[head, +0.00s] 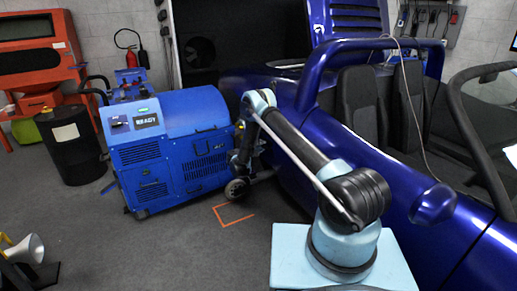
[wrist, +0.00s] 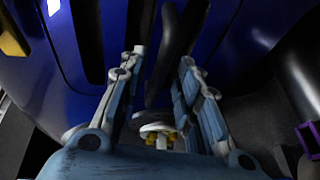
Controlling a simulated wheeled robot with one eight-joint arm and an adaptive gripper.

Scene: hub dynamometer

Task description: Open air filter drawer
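The blue dynamometer unit (head: 178,148) stands on the floor at left centre in the head view, with louvred vents and a display reading READY. I cannot clearly make out the air filter drawer in the head view. In the wrist view a blue panel (wrist: 50,50) with dark slots fills the background, and a dark handle-like bar (wrist: 178,40) stands in front of it. My gripper (wrist: 163,56) has its two fingers spread apart, with the bar's lower part between or just beyond the tips. Contact cannot be told. In the head view my arm's end is beside the unit's right side.
A blue open car (head: 400,160) stands close to the unit's right. A horn-shaped object (head: 25,250) is at the lower left. The grey floor (head: 150,250) in front of the unit is clear.

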